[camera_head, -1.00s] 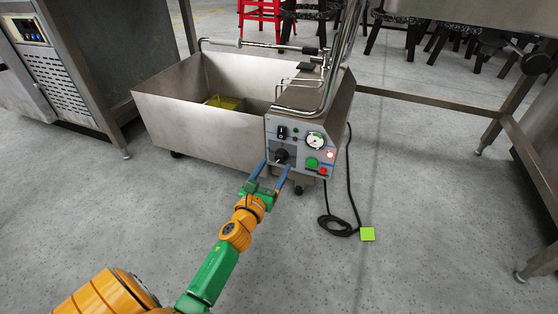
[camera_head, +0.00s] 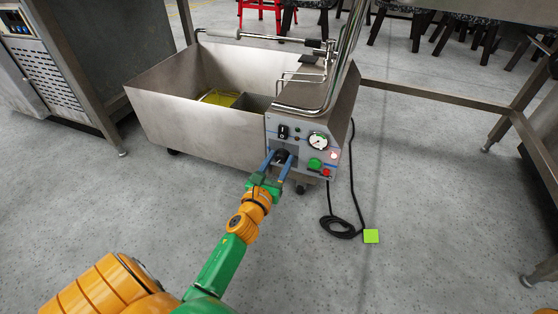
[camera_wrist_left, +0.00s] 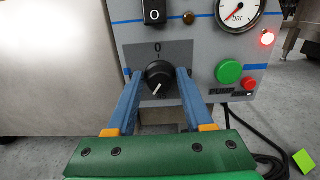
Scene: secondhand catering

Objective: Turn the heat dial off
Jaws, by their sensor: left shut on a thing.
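The heat dial (camera_wrist_left: 160,78) is a black round knob with a white pointer line on the grey control panel (camera_head: 272,125) of a steel fryer-like unit. In the left wrist view a "0" mark sits above the dial, and its pointer line points down and slightly left. My left gripper (camera_wrist_left: 158,85) is shut on the dial, with one blue finger on each side. In the head view my left gripper (camera_head: 282,154) reaches the panel's lower left and partly hides the dial. My right gripper is not in view.
The panel also carries a black rocker switch (camera_wrist_left: 152,12), a gauge (camera_wrist_left: 237,12), a lit red lamp (camera_wrist_left: 267,38), a green button (camera_wrist_left: 229,72) and a red button (camera_wrist_left: 248,83). A black cable (camera_head: 340,228) lies on the floor at right. A steel basin (camera_head: 200,120) stands left.

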